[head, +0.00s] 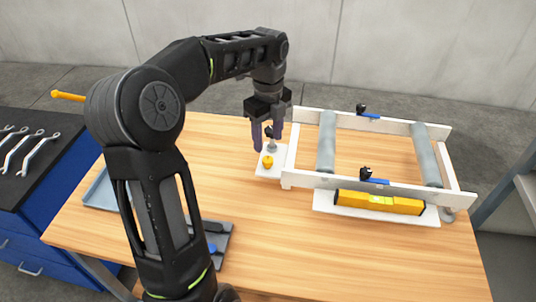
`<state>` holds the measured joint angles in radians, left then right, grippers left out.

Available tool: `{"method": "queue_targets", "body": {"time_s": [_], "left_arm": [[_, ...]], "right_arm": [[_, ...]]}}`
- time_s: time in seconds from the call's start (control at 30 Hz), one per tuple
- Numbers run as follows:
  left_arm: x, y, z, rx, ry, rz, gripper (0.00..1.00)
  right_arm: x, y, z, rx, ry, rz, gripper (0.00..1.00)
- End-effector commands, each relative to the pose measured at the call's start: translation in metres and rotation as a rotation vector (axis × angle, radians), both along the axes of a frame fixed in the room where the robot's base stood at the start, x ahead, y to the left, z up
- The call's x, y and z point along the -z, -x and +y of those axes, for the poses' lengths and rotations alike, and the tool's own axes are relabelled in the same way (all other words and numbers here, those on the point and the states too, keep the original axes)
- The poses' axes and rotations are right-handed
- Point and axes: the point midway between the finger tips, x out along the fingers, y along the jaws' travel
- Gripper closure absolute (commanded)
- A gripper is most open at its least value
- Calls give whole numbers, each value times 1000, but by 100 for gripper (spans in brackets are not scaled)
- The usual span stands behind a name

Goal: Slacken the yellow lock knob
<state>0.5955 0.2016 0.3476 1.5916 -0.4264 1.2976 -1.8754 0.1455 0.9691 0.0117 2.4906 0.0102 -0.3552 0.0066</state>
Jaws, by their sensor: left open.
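The yellow lock knob (267,162) stands on a small white plate (272,172) at the left end of the white roller frame (300,182). My left gripper (267,140) points down over the back of this plate. Its two dark fingers are open, just behind and above the yellow knob in the picture. A grey and black part (270,146) shows between and below the fingers; I cannot tell whether they touch it. The yellow knob is clear of the fingers in the picture. My right gripper is out of view.
The roller frame has grey rollers (327,143) and black knobs with blue tabs (374,180). A yellow spirit level (380,202) lies along its front. A dark tray (216,240) lies partly behind my left arm. The front middle of the wooden table (330,255) is clear.

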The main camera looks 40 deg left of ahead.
Motion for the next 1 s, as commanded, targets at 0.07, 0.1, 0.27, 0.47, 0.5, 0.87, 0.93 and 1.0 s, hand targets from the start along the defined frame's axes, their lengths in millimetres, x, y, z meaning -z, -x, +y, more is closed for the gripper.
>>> {"method": "queue_targets", "body": {"time_s": [0.07, 0.1, 0.27, 0.47, 0.5, 0.87, 0.93, 1.0], "left_arm": [[10, 1, 0, 0, 1, 3, 50], [15, 1, 0, 0, 2, 3, 50], [41, 1, 0, 0, 3, 3, 50], [64, 1, 0, 0, 2, 2, 50], [66, 1, -1, 0, 2, 1, 50], [69, 1, 0, 0, 1, 0, 56], [68, 1, 0, 0, 1, 0, 61], [68, 1, 0, 0, 1, 0, 67]], "right_arm": [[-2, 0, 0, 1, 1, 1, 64], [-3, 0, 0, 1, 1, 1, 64], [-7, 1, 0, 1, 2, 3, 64], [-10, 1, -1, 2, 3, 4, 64], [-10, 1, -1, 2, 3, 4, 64], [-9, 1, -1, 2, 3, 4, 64], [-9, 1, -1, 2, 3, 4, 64], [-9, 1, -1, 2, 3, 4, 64]]}}
